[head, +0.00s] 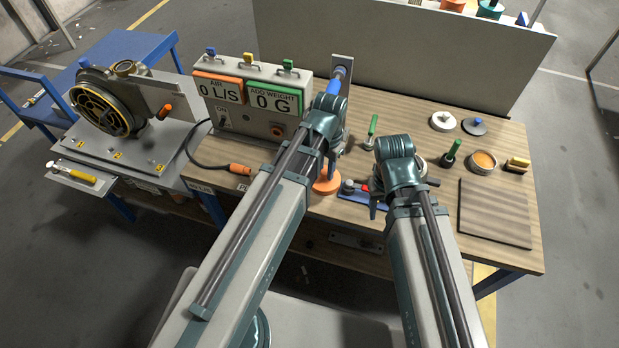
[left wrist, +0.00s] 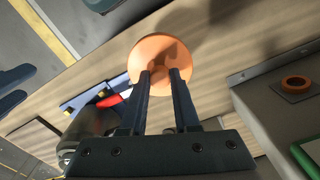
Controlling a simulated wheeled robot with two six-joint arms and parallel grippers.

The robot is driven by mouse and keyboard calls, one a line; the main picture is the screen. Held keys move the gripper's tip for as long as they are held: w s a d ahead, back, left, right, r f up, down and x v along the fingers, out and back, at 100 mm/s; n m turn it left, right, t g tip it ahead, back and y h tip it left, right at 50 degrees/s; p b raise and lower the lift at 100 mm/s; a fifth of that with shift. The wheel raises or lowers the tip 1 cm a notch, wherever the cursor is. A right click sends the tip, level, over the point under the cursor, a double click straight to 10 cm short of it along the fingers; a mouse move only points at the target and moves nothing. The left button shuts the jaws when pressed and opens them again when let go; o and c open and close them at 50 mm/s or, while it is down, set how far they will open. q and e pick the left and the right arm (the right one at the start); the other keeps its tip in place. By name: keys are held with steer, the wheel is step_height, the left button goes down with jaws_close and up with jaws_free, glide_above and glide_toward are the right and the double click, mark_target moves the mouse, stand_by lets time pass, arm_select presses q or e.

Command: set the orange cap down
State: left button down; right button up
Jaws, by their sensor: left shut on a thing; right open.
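The orange cap (head: 326,183) is a round disc over the front part of the wooden workbench, partly hidden by my left arm in the head view. My left gripper (left wrist: 160,73) is shut on the cap's raised middle; the disc (left wrist: 163,50) spreads beyond the fingertips in the left wrist view. A shadow lies on the wood beside it; I cannot tell whether the cap touches the bench. My right gripper (head: 377,205) is open near the bench's front edge, right of the cap, mostly hidden by its own arm.
A blue fixture with a red part (head: 362,190) lies right beside the cap. The control box (head: 248,108) stands behind left, with an orange-ended cable (head: 240,169) before it. Several lids and stamps and a dark wooden board (head: 494,212) occupy the bench's right.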

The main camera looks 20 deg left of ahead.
arm_select(q)
steer(key=s+d+f+b, duration=0.1)
steer(key=s+d+f, duration=0.1)
steer(key=s+d, duration=0.35)
steer(key=w+a+f+b, duration=0.1)
steer(key=w+a, duration=0.2)
steer(key=w+a+f+b, duration=0.2)
steer(key=w+a, duration=0.2)
steer(key=w+a+f+b, duration=0.2)
steer(key=w+a, duration=0.2)
stand_by(0.4)
steer(key=shift+r, duration=0.1)
steer(key=shift+f, duration=0.2)
steer(key=c, duration=0.6)
jaws_free()
steer(key=shift+c, duration=0.2)
steer(key=shift+r, duration=0.15)
